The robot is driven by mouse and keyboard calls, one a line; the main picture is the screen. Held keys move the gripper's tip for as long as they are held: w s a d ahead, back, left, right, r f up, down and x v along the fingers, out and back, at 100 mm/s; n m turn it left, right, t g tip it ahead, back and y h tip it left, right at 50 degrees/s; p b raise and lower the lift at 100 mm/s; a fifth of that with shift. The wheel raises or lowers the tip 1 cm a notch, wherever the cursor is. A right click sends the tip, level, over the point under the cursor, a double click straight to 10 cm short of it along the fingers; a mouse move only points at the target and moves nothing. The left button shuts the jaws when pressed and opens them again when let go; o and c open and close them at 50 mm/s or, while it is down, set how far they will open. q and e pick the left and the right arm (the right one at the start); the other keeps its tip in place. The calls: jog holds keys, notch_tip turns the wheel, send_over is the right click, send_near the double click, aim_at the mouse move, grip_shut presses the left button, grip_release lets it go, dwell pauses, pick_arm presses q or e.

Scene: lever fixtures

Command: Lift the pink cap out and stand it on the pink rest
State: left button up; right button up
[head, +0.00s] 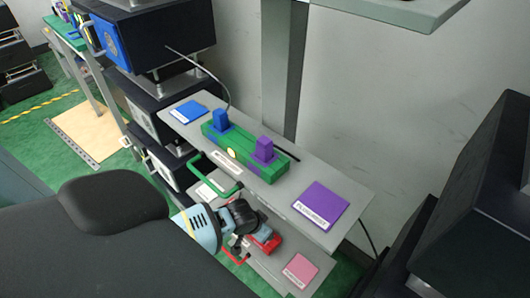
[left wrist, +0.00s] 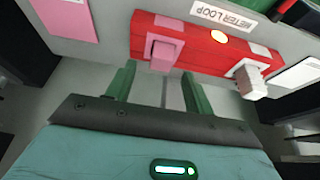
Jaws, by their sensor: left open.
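The pink cap (left wrist: 162,52) sits in a red fixture (left wrist: 205,52) in the left wrist view. A white cap (left wrist: 250,82) stands in the same fixture to its right. The pink rest (left wrist: 66,18) is a flat pad at the upper left there; it also shows on the lower shelf in the head view (head: 300,270). My left gripper (left wrist: 158,78) is open and empty, its two green fingers pointing at the pink cap, with the cap lined up between the fingertips. Whether they overlap it in depth is unclear. In the head view my left arm hides much of the red fixture (head: 267,243). My right gripper is out of view.
An upper shelf (head: 285,190) overhangs the lower one. It carries a green fixture (head: 240,152) with blue and purple caps, a blue pad (head: 190,111) and a purple pad (head: 320,205). A green handle (head: 222,190) juts from the front. A white pad (left wrist: 295,78) lies right of the red fixture.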

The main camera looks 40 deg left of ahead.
pick_arm(q)
jog(key=shift+b+x, duration=0.45)
jog(key=shift+x, duration=1.3)
jog(key=shift+s+a, duration=0.1)
jog(key=shift+s, duration=0.05)
jog(key=c, duration=1.1)
